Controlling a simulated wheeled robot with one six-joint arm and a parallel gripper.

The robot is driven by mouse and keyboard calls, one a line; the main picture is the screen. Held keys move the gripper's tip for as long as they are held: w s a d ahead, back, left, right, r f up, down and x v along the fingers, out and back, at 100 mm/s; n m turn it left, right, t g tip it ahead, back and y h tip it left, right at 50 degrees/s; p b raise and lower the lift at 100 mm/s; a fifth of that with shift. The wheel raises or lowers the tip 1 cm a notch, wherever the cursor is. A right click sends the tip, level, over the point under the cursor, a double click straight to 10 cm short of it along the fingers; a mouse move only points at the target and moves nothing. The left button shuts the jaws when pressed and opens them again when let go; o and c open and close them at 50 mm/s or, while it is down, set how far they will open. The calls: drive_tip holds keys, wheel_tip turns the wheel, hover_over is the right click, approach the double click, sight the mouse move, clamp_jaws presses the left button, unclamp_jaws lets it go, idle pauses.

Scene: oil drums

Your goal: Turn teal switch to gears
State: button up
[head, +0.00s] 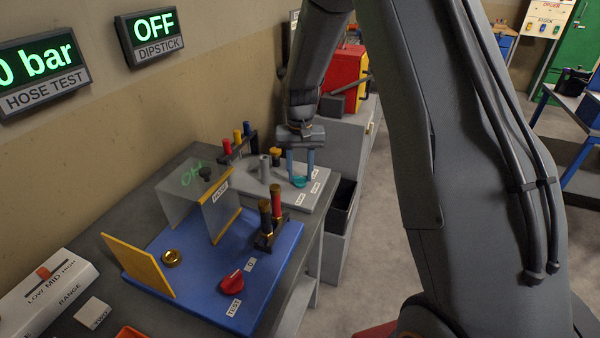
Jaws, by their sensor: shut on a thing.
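The teal switch (299,182) sits on the grey plate (262,196) at the back of the bench. My gripper (300,176) points down over it, with its two bluish fingers on either side of the switch and shut on it. Small white labels (316,187) lie around the switch on its right and front. Their words are too small to read, so I cannot tell which one is gears or which way the switch points.
The grey plate also bears a grey post (264,168). Red, yellow and blue handles (237,141) stand behind it. Nearer is a blue board (215,290) with a clear cover (190,195) and a red knob (232,281). A wall display (152,35) reads OFF, DIPSTICK.

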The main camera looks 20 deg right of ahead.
sight(300, 176)
drive_tip(key=shift+m, duration=2)
drive_tip(key=shift+w, duration=0.1)
drive_tip(key=shift+r, duration=0.1)
drive_tip(key=o, duration=1.1)
drive_tip(key=shift+c, duration=0.2)
drive_tip(key=shift+r+b, duration=1.15)
drive_tip(key=shift+r, duration=2.7)
drive_tip(key=s+f+n+t, duration=0.1)
drive_tip(key=s+n, duration=0.5)
drive_tip(key=s, duration=1.9)
drive_tip(key=shift+s+d+f+n, duration=0.15)
drive_tip(key=shift+s+f+n, duration=0.05)
drive_tip(key=shift+f+n, duration=0.2)
